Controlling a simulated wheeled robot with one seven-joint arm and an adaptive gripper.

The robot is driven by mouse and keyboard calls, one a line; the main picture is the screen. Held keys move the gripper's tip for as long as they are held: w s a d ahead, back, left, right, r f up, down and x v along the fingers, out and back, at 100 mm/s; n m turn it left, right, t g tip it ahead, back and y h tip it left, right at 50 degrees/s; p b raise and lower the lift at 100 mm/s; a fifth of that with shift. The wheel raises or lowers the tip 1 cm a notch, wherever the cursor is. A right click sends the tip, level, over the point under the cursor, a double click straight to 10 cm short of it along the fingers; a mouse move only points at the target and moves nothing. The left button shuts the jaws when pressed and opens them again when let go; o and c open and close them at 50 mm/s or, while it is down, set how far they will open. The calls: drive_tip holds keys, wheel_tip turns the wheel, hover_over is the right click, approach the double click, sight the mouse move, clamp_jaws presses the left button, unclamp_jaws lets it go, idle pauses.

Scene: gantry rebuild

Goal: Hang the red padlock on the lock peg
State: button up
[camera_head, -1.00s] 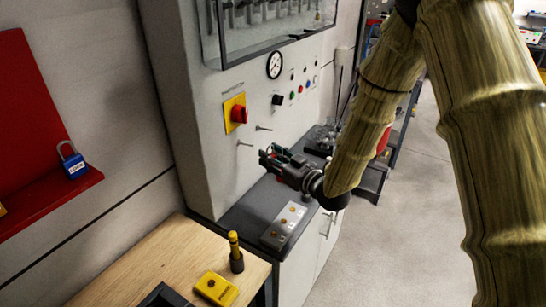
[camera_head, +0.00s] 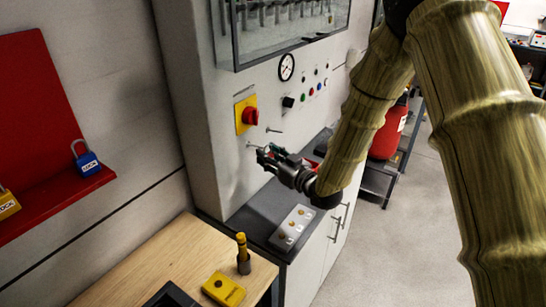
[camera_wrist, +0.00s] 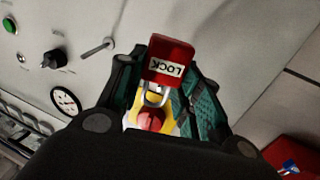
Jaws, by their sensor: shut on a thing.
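The red padlock (camera_wrist: 168,62) is between the fingers of my gripper (camera_wrist: 160,85) in the wrist view, its LOCK label showing and its metal shackle toward the red rotary switch (camera_wrist: 150,119). In the head view my gripper (camera_head: 268,154) is in front of the cabinet panel, very near the lower of two metal pegs (camera_head: 254,146). The upper peg (camera_head: 274,130) is just beyond. I cannot tell which is the lock peg, or whether the padlock touches one. One peg (camera_wrist: 98,47) shows left of the padlock in the wrist view. The padlock is not clear in the head view.
The red switch on its yellow plate (camera_head: 245,115) is left of the pegs, with a gauge (camera_head: 286,67) above. A grey button box (camera_head: 292,228) lies on the ledge below. A red shelf (camera_head: 50,205) at left holds a blue padlock (camera_head: 86,160) and a yellow padlock (camera_head: 7,204).

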drive_tip(key=shift+w+a+f+b, duration=0.25)
drive_tip(key=shift+w+a, duration=0.35)
drive_tip(key=shift+a, duration=0.2)
drive_tip(key=shift+w+a+f+b, duration=0.25)
drive_tip(key=shift+w+a, duration=0.3)
drive_tip(key=shift+a, duration=0.25)
drive_tip(key=o, duration=1.1)
drive_tip(key=shift+o, duration=0.2)
